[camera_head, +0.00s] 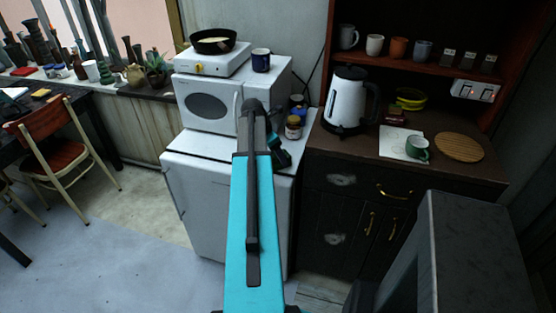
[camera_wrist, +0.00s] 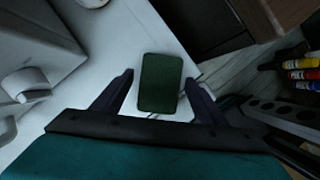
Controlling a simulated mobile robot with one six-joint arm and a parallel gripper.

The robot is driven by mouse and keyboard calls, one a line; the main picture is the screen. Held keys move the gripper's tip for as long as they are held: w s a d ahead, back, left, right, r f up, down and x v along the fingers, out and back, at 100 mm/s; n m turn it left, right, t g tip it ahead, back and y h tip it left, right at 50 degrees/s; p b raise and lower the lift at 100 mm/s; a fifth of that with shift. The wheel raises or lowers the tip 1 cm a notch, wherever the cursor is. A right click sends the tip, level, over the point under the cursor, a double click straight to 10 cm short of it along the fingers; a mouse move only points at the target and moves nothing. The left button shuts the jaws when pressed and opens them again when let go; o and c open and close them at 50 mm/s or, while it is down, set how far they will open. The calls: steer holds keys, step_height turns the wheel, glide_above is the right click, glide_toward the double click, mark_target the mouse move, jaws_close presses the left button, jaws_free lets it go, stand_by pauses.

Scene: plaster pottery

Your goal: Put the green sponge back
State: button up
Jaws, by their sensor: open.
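The green sponge (camera_wrist: 160,85) is a dark green rounded block lying on a white surface in the wrist view. My gripper (camera_wrist: 158,78) is open, with one finger to each side of the sponge. Small gaps show between the fingers and the sponge, and the height above it is hard to tell. In the head view my gripper (camera_head: 281,152) is over the white fridge top (camera_head: 205,148), mostly hidden behind my arm. The sponge is not visible in the head view.
A white microwave (camera_head: 207,103) stands on the fridge, left of my gripper, with a hot plate and pan (camera_head: 213,40) on top. Jars (camera_head: 294,127) stand close by.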

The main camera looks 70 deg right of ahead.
steer(key=b+v, duration=0.1)
steer(key=v, duration=0.9)
steer(key=shift+a+r+b, duration=0.2)
steer(key=shift+r+b, duration=0.05)
steer(key=shift+b, duration=0.15)
steer(key=shift+w, duration=0.1)
stand_by(0.3)
